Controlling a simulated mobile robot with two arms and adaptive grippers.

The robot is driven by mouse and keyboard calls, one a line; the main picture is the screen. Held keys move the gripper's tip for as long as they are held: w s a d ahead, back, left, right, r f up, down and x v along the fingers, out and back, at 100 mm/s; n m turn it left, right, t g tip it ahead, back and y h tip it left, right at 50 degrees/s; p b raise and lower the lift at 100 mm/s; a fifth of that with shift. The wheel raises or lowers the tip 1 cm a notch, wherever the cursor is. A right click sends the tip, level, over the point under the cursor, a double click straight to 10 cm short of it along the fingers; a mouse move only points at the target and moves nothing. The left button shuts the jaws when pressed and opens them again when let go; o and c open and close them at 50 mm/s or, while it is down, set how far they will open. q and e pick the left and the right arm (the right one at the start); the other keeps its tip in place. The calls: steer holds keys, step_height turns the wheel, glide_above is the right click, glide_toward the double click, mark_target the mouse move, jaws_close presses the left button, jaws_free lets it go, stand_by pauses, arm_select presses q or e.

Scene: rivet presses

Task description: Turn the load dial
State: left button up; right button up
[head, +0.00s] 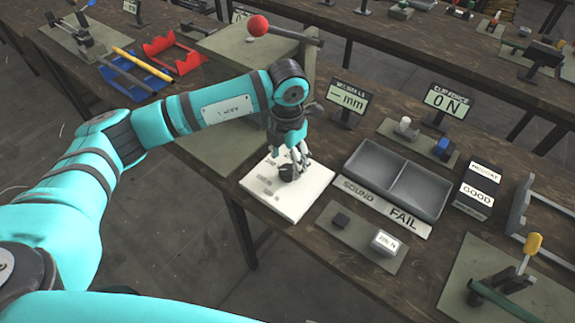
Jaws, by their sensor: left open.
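The load dial (287,174) is a small dark round knob on a white plate (292,208) with printed markings, near the table's front edge. My left gripper (289,162) comes down from above and its fingers are right at the dial. The gripper is open, with its fingers spread over or around the knob. Whether they touch it I cannot tell. The gripper hides part of the dial and of the plate behind it. My right gripper is not in view.
Right of the plate is a grey two-part bin (398,182) marked SOUND and FAIL. In front of it a mat (352,247) holds a dark block and a white block. Two displays stand behind, one reading 0 N (449,103). A red-knobbed lever (258,25) rises behind my arm.

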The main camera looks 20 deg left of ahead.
mark_target(288, 169)
arm_select(q)
step_height(288, 169, up, 9)
steer(key=shift+f, duration=0.2)
stand_by(0.4)
